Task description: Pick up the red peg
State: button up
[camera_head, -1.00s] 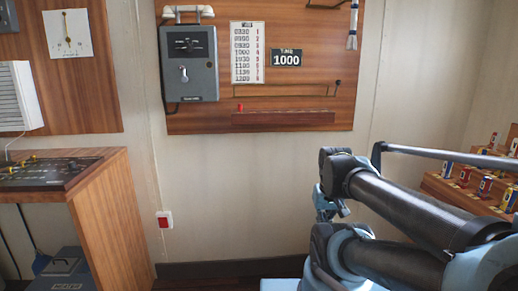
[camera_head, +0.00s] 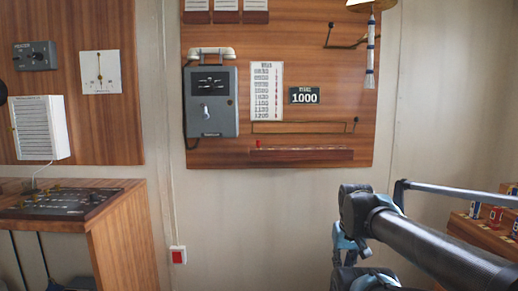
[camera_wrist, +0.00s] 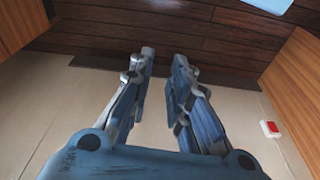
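The red peg (camera_head: 257,144) is small and stands upright at the left end of a dark wooden ledge (camera_head: 310,155) on the wall panel. A row of holes or marks runs along the ledge, too small to make out. My gripper (camera_wrist: 164,55) is open and empty in the wrist view, its two fingers apart over the dark plank floor. In the head view, my folded arm is at the lower right, well below and to the right of the peg. The peg does not show in the wrist view.
A grey telephone box (camera_head: 211,102) and a time list (camera_head: 266,91) hang above the ledge. A thin rail (camera_head: 303,128) runs just over it. A wooden console (camera_head: 125,230) stands at left, a rack of flags (camera_head: 485,230) at right. The wall below the ledge is clear.

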jog(key=shift+o, duration=1.1)
jog(key=w+a+r+n+y, duration=0.1)
jog(key=w+a+r, duration=0.3)
jog(key=w+r, duration=0.5)
jog(key=w+a+r+n+t+y, duration=0.1)
jog(key=w+a+r+n, duration=0.3)
jog(key=w+r, duration=0.5)
notch_tip(320, 180, up, 8)
jog(key=shift+w+a+f+y, duration=0.1)
jog(key=shift+w+a+y, duration=0.1)
jog(key=shift+a+y, duration=0.15)
jog(key=w+a+r+n+y, duration=0.1)
jog(key=w+a+r+n, duration=0.2)
jog(key=w+a+r, duration=0.45)
jog(key=w+a+r+n+y, duration=0.15)
jog(key=w+a+r, duration=0.5)
jog(key=r, duration=0.65)
send_near(258, 147)
jog(key=shift+n+t, duration=0.25)
jog(key=shift+t, duration=0.15)
jog(key=x, duration=0.6)
jog(key=shift+w+a, duration=0.4)
jog(key=shift+a, duration=0.05)
jog(key=c, duration=0.9)
